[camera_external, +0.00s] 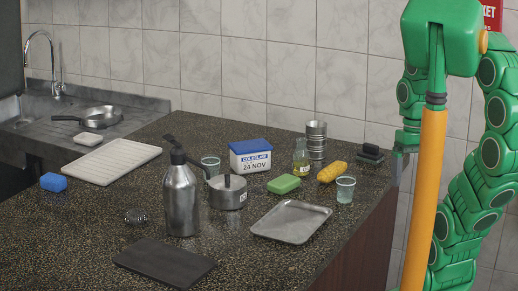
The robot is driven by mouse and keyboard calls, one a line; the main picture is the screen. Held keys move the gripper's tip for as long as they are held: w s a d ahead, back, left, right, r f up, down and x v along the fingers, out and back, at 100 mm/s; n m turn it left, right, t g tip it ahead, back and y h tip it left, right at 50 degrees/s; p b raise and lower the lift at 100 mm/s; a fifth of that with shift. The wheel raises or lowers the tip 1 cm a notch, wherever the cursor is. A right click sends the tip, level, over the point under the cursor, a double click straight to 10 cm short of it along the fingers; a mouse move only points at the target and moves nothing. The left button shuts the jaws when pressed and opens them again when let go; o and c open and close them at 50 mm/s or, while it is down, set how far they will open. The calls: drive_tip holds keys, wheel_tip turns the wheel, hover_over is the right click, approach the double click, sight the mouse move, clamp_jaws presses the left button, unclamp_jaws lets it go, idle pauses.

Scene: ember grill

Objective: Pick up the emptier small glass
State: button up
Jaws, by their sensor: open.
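One glass (345,190) is near the right edge, beside the corn cob.
A black object (370,154) lies near my gripper. The left front is clearer.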

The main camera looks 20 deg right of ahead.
drive_tip(key=w+a+r+m+g+y, duration=0.1)
drive_tip(key=w+a+m+y, duration=0.15)
drive_tip(key=w, duration=0.45)
drive_tip(key=w+a+r+m+g+y, duration=0.1)
drive_tip(key=w+a+m+y, duration=0.2)
drive_tip(key=w, duration=0.5)
drive_tip(key=w+d+f+m+t+y, duration=0.1)
drive_tip(key=w+d+m+y, duration=0.4)
drive_tip(key=w, duration=0.4)
drive_tip(key=w+d+f+m+t+y, duration=0.1)
drive_tip(key=w+d+m+y, duration=0.1)
drive_tip(key=w+d+m, duration=0.6)
drive_tip(key=n, duration=0.2)
approach(345, 187)
drive_tip(key=w+f, duration=0.2)
drive_tip(key=shift+w+a+f, duration=0.1)
drive_tip(key=shift+a+f, duration=0.25)
drive_tip(key=shift+x, duration=3.9)
drive_tip(key=shift+c, duration=0.2)
drive_tip(key=c, duration=1.1)
drive_tip(key=shift+r, duration=0.15)
